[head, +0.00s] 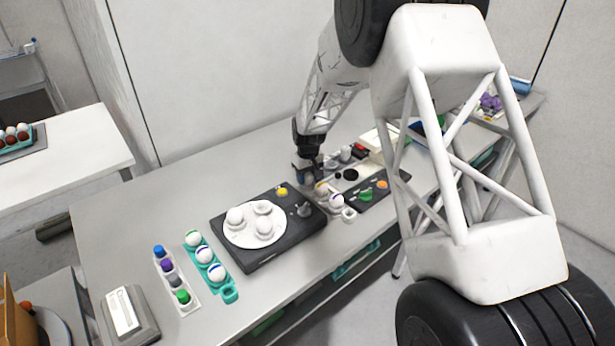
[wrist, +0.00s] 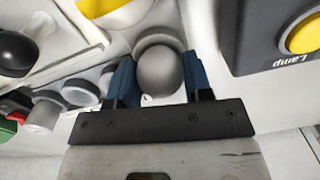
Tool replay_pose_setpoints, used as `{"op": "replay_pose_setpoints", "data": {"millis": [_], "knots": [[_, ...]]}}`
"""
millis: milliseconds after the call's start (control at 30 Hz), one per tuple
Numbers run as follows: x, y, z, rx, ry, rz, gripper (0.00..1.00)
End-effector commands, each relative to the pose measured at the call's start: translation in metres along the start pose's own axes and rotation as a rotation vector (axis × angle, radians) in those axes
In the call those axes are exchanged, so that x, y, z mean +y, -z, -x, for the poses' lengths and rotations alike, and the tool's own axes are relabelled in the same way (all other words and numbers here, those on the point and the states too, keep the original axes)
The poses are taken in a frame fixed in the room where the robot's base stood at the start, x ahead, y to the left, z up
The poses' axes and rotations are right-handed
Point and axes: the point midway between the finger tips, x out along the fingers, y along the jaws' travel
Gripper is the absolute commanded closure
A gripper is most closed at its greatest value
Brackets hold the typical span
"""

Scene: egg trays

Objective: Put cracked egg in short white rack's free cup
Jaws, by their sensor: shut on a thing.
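My gripper (head: 308,178) is low over the table, at the back end of the short white rack (head: 349,214). In the wrist view its blue fingers (wrist: 158,82) are shut on a smooth, grey-looking egg (wrist: 158,68). No crack shows on its visible side. A pale round rim shows right behind this egg; I cannot tell whether the egg sits in a cup or hangs just above one. The rack holds a yellowish egg (head: 321,188) beside my gripper and a blue-marked egg (head: 337,200). Its near end cup appears empty. The yellowish egg also shows in the wrist view (wrist: 110,10).
A black panel (head: 235,238) with a white disc and a yellow lamp button (head: 282,192) lies left of the rack. A control box (head: 367,195) stands to the right. A teal rack (head: 229,295) with eggs and a white rack (head: 165,267) with coloured items are at left.

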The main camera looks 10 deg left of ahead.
Motion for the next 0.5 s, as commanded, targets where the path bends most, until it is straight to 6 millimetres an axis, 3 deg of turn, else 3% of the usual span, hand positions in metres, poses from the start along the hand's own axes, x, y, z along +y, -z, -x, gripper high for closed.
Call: {"op": "replay_pose_setpoints", "data": {"millis": [33, 200, 500], "knots": [[0.0000, 0.0001, 0.0001, 0.000, 0.000, 0.000, 0.51], [0.0000, 0.0001, 0.0001, 0.000, 0.000, 0.000, 0.25], [0.0000, 0.0000, 0.0004, 0.000, 0.000, 0.000, 0.24]]}}
